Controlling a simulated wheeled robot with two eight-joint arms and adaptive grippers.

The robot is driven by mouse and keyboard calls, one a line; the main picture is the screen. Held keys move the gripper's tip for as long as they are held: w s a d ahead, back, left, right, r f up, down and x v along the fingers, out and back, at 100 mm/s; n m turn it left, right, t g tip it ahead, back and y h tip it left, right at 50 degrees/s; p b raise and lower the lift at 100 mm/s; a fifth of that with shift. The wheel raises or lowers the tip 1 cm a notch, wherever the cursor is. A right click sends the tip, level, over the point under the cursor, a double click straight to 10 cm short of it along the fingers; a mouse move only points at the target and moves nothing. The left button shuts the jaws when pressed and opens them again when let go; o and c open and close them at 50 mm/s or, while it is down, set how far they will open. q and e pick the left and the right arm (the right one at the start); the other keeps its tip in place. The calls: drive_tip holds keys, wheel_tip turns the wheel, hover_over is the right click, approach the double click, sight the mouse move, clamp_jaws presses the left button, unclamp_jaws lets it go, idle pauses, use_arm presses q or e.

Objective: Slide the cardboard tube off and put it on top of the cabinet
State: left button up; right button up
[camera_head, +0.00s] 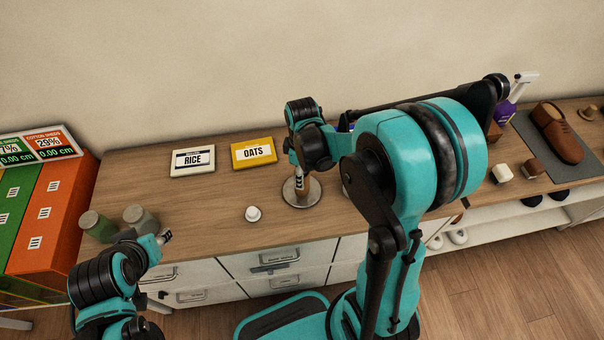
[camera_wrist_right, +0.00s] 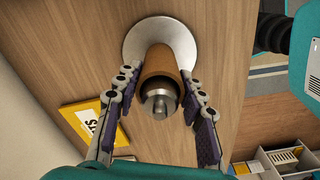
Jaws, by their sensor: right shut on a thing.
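The brown cardboard tube (camera_wrist_right: 160,66) stands around a metal post (camera_wrist_right: 158,103) on a round metal base (camera_wrist_right: 135,42). In the head view the tube (camera_head: 302,186) and the base (camera_head: 289,196) show near the middle of the wooden cabinet top (camera_head: 190,215). My right gripper (camera_wrist_right: 160,82) is shut on the tube, one finger on each side. It also shows in the head view (camera_head: 300,172).
A RICE box (camera_head: 193,161) and an OATS box (camera_head: 254,153) lie at the back. A small white knob-like object (camera_head: 253,213) is left of the base. Two jars (camera_head: 97,225) stand beside my left gripper. A brown shoe (camera_head: 558,133) is far right. The cabinet top's left middle is clear.

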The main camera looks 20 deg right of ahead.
use_arm(q)
drive_tip(key=shift+r+p, duration=0.5)
use_arm(e)
drive_tip(key=shift+r, duration=0.7)
use_arm(q)
wheel_tip(320, 180, up, 11)
drive_tip(key=p, duration=1)
drive_tip(key=shift+f, duration=0.2)
use_arm(e)
wheel_tip(320, 180, up, 14)
idle(0.4)
use_arm(q)
drive_tip(key=shift+a+f, duration=0.1)
drive_tip(key=shift+f, duration=0.05)
use_arm(e)
drive_tip(key=shift+f, duration=0.2)
